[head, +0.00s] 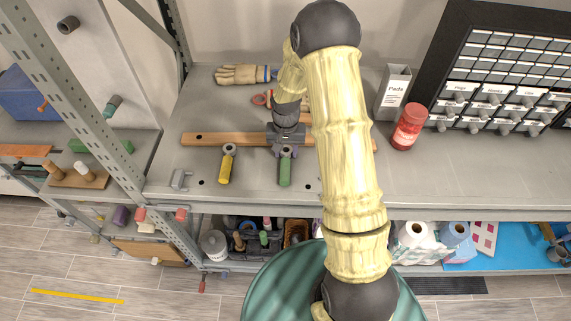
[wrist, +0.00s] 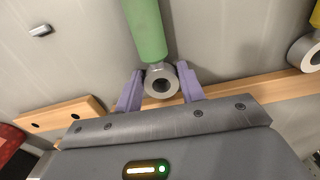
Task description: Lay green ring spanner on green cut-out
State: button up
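The green ring spanner (head: 285,169) lies on the grey shelf top, its handle toward the front. In the wrist view its green handle (wrist: 146,28) runs to the top edge, and its grey ring end is between my gripper's two purple fingers. My gripper (head: 285,148) is over the wooden strip (head: 205,139); it also shows in the wrist view (wrist: 160,82). The fingers stand on either side of the ring with thin gaps, so I see no firm hold. A yellow ring spanner (head: 225,168) lies to the left. I cannot make out a green cut-out; my arm hides part of the shelf.
A work glove (head: 238,75) lies at the back. A red jar (head: 409,127) and a pads box (head: 393,92) stand right of my arm. A drawer organiser (head: 505,80) stands at the back right. A metal upright (head: 105,125) is at left. The right shelf front is clear.

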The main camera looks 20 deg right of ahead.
jog(key=c, duration=0.6)
jog(key=shift+o, duration=0.2)
jog(key=shift+r+p, duration=2.05)
jog(key=shift+r, duration=1)
jog(key=shift+f, duration=0.1)
